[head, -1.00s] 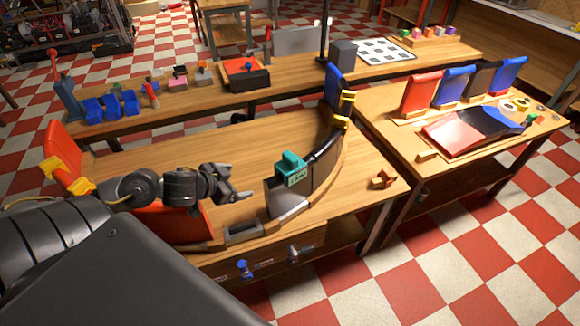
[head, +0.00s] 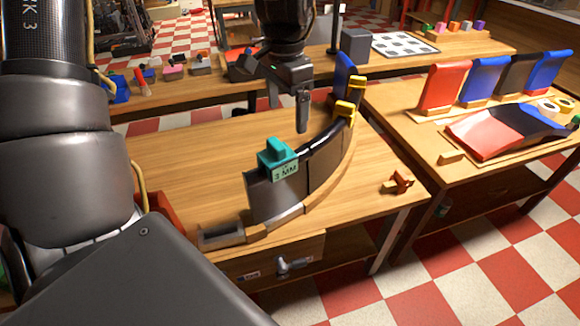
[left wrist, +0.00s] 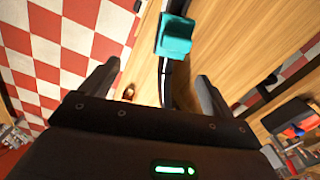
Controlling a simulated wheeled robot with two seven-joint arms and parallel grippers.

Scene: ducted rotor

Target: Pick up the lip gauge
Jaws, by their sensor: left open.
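The lip gauge is a teal block (head: 277,157) marked "3 MM". It sits on the top edge of a dark curved panel (head: 325,160). In the left wrist view the teal block (left wrist: 175,36) is at the top centre, beyond the fingertips. My left gripper (head: 302,112) points down above the bench, behind and slightly right of the gauge in the head view. In the left wrist view its two fingers (left wrist: 152,78) are spread apart with the panel's edge between them in the picture. It is apart from the gauge. My right gripper is not in view.
Yellow clamps (head: 345,110) grip the panel's far end, near a blue panel. A small orange-brown piece (head: 398,182) lies on the bench's right side. A side table (head: 420,140) bears red, blue and black panels. Bare bench top lies left of the gauge.

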